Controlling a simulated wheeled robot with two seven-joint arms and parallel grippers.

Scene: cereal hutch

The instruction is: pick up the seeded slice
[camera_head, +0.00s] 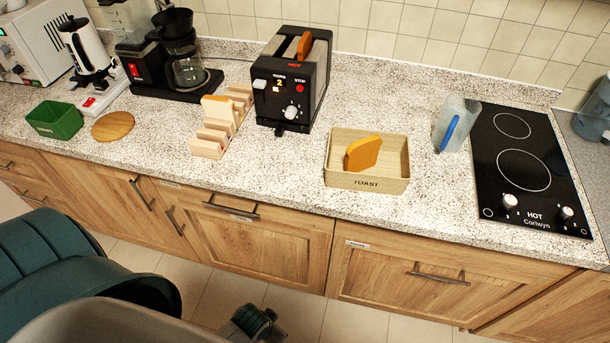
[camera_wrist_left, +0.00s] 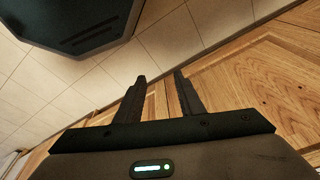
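A pale slice (camera_head: 217,109) with a brown crust stands in the wooden toast rack (camera_head: 207,149). A browned slice (camera_head: 304,47) sticks up from a slot of the black toaster (camera_head: 291,81). An orange-brown slice (camera_head: 363,153) stands tilted in the wooden box marked TOAST (camera_head: 367,182). I cannot make out seeds on any of them. My left gripper (camera_wrist_left: 160,76) is open and empty in the left wrist view, with floor tiles and wooden cabinet fronts beyond its fingers. My right gripper is not in view.
A green bin (camera_head: 55,120), a round wooden board (camera_head: 113,126) and a coffee maker (camera_head: 178,55) stand at the left. A clear jug with a blue handle (camera_head: 456,122) stands beside the black hob (camera_head: 524,165). The counter (camera_head: 270,170) is clear between rack and box.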

